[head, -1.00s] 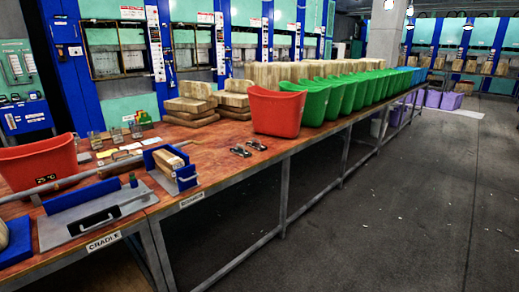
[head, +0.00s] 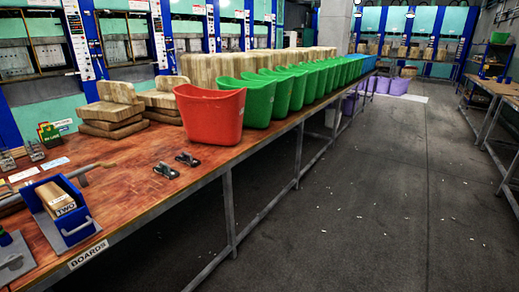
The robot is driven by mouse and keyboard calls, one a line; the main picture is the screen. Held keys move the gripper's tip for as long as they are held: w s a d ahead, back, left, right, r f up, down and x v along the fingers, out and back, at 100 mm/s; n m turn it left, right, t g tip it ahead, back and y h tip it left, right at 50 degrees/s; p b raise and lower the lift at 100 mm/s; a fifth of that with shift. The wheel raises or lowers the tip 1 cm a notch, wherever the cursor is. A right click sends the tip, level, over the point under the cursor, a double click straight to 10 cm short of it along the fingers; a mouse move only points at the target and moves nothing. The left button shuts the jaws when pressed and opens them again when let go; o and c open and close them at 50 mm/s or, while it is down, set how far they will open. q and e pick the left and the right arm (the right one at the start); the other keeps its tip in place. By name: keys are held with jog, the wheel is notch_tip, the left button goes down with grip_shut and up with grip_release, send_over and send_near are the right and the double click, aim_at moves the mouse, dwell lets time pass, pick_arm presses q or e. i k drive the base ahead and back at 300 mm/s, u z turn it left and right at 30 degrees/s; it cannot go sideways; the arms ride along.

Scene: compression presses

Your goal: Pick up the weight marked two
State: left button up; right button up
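A tan block marked TWO (head: 57,199) sits in a blue open-topped holder (head: 77,233) at the lower left of the head view. The marked end faces me, and the holder's walls hide the lower part of the block. The holder has a pale handle on its front and stands on a grey plate near the table's front edge, above a BOARDS label (head: 88,255). Neither of my grippers is in view.
The long wooden table (head: 140,190) runs away to the right. On it are two small dark metal pieces (head: 165,170), stacked boards (head: 112,107), a red bin (head: 209,113) and a row of green bins (head: 258,104). Open grey floor (head: 370,210) lies to the right.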

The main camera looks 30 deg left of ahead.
aim_at(190, 161)
jog(key=z, duration=0.35)
jog(key=i, duration=1.95)
jog(key=u, duration=0.5)
jog(key=i, duration=1)
jog(key=u, duration=1.55)
jog(key=i, duration=0.6)
jog(key=u, duration=0.55)
